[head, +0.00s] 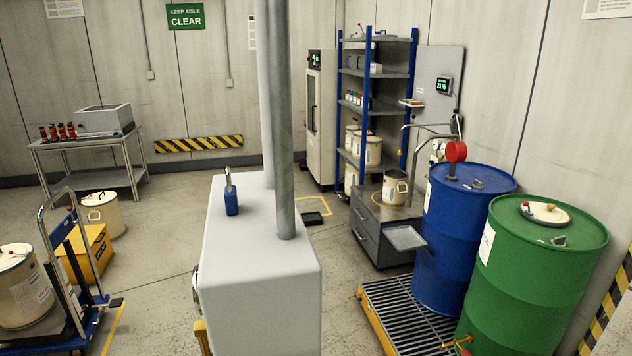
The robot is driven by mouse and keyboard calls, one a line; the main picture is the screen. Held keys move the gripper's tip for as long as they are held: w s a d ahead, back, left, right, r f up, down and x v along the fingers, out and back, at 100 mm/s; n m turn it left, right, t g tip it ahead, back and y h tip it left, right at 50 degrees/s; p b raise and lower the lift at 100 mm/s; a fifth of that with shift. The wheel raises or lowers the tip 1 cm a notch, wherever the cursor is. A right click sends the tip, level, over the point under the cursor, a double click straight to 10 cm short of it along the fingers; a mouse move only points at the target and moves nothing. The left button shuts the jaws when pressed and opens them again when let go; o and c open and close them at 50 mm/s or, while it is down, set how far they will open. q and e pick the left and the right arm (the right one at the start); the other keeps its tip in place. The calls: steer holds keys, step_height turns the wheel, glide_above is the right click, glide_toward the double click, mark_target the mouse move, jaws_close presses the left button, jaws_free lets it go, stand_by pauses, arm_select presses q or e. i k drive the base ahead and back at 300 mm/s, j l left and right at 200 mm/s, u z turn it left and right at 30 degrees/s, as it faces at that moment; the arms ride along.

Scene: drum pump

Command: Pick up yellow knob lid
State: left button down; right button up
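A cream disc-shaped lid (543,214) lies on top of the green drum (535,275) at the right. A small red knob and a small yellowish knob show on it; they are too small to make out well. Neither of my grippers is in the head view, so I cannot see whether they are open or shut.
A blue drum (465,235) with a red-topped fitting stands beside the green one on a yellow-edged grate (400,316). A grey cabinet (377,235) bears a cream pail (395,188). Shelves (376,73) stand behind. A trolley (75,318) and pails are at the left.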

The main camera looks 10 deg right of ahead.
mark_target(545, 215)
steer(key=l+u, duration=0.25)
steer(key=l, duration=0.6)
steer(key=l+u, duration=0.25)
steer(key=l, duration=0.6)
steer(key=k+l+u, duration=0.1)
steer(key=l+u, duration=0.15)
steer(key=l, duration=0.55)
